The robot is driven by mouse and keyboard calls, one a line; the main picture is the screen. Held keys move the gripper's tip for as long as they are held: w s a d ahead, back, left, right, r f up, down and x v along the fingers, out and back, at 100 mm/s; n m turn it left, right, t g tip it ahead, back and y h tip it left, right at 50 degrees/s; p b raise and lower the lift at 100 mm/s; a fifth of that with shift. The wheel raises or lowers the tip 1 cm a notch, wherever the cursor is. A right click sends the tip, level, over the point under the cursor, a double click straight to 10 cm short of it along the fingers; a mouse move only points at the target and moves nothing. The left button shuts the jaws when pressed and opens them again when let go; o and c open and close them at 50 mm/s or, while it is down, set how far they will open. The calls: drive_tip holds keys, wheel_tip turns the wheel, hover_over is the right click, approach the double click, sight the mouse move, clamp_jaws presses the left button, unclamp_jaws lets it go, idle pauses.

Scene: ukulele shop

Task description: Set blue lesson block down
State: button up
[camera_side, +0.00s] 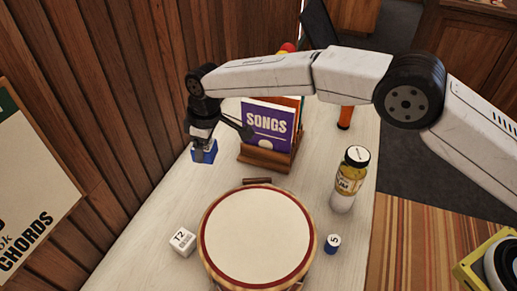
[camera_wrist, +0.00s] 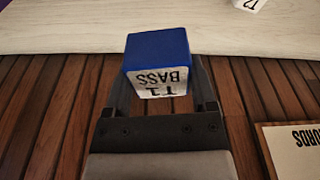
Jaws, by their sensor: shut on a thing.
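The blue lesson block (camera_side: 205,152) is between the fingers of my gripper (camera_side: 201,146) near the table's left edge, by the wooden wall. In the wrist view the block (camera_wrist: 157,50) has a blue face and a white face lettered "T1 BASS". My gripper (camera_wrist: 158,85) is shut on it, one finger on each side. In the side view the arm's wrist hides part of the block. I cannot tell whether the block touches the table (camera_side: 135,222).
A songbook rack (camera_side: 262,158) stands just right of the block. A round drum (camera_side: 258,235), a white T2 block (camera_side: 183,241), a small blue cylinder (camera_side: 333,243) and a yellow-labelled jar (camera_side: 350,180) stand nearer. Pale tabletop is clear between the gripper and the T2 block.

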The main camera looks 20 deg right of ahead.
drive_tip(key=r, duration=0.7)
drive_tip(key=shift+d+r, duration=0.2)
drive_tip(key=shift+r, duration=0.2)
drive_tip(key=s+d+m, duration=0.1)
drive_tip(key=d, duration=2.5)
drive_tip(key=s+d+m, duration=0.1)
drive_tip(key=s+d, duration=0.9)
drive_tip(key=d, duration=0.3)
wheel_tip(320, 180, down, 11)
drive_tip(key=shift+f, duration=0.2)
drive_tip(key=shift+a, duration=0.1)
